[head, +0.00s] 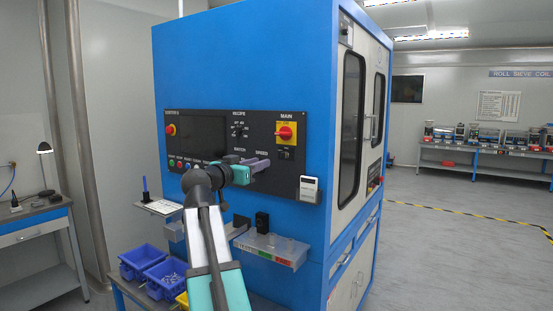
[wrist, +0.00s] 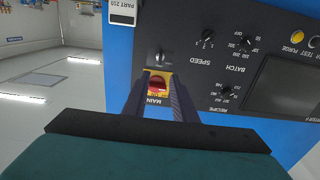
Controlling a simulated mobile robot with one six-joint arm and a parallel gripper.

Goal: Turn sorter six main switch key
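The sorter's black control panel (head: 211,137) is on the front of a blue cabinet. Its red main switch (head: 286,133) on a yellow plate is at the right under the word MAIN, and shows in the wrist view (wrist: 158,86). A small dark key switch (head: 286,154) sits just below it; in the wrist view, upside down, it shows above the red switch (wrist: 160,57). My gripper (head: 267,163) is in front of the panel, left of and slightly below the key switch. In the wrist view the fingers (wrist: 160,82) are parted and empty, with the red switch framed between them.
A white device (head: 309,189) hangs at the cabinet's lower right. A clear tray (head: 270,249) and a small shelf (head: 160,207) stick out below the panel. Blue bins (head: 140,261) stand lower left. Selector knobs (head: 239,130) are left of the main switch. Floor at right is clear.

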